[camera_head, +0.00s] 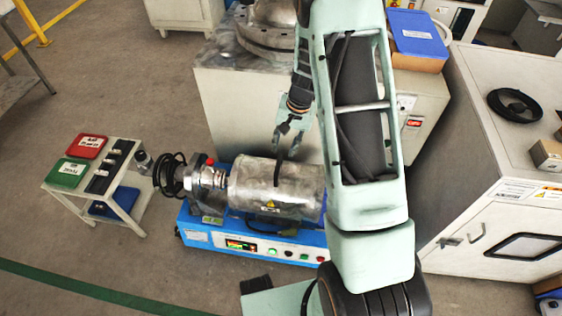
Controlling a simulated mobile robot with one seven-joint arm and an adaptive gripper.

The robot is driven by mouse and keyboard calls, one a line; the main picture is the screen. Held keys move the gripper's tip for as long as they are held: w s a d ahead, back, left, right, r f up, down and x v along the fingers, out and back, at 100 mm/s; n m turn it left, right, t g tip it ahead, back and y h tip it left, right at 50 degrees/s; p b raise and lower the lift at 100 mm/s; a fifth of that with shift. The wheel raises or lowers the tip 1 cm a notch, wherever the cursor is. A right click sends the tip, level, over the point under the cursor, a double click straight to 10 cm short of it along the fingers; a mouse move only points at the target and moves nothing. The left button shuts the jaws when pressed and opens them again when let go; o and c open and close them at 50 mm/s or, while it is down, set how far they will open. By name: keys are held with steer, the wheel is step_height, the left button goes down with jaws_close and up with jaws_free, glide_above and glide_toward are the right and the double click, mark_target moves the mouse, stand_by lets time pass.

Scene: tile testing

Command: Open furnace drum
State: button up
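The furnace drum (250,186) is a grey metal cylinder lying on its side on a blue base (262,247). It looks closed, with a dark handle (278,171) standing up from its top. A small warning label shows on its front. My gripper (288,148) is above and close to the top of the drum, beside the handle. Its fingers look apart, and nothing clear shows between them. I cannot tell whether a finger touches the handle. My arm hides the area behind the drum's right end.
A small white cart (127,196) with red and green boxes stands at the left. A light cabinet (218,90) stands behind the drum. A large white cabinet (500,170) is at the right.

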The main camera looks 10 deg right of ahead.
mark_target(278, 164)
steer(key=f, duration=0.2)
steer(key=a+f+b, duration=0.1)
steer(key=f, duration=0.2)
steer(key=f+b, duration=0.1)
steer(key=f, duration=0.2)
steer(key=shift+w+a, duration=0.25)
steer(key=shift+w, duration=0.1)
jaws_close()
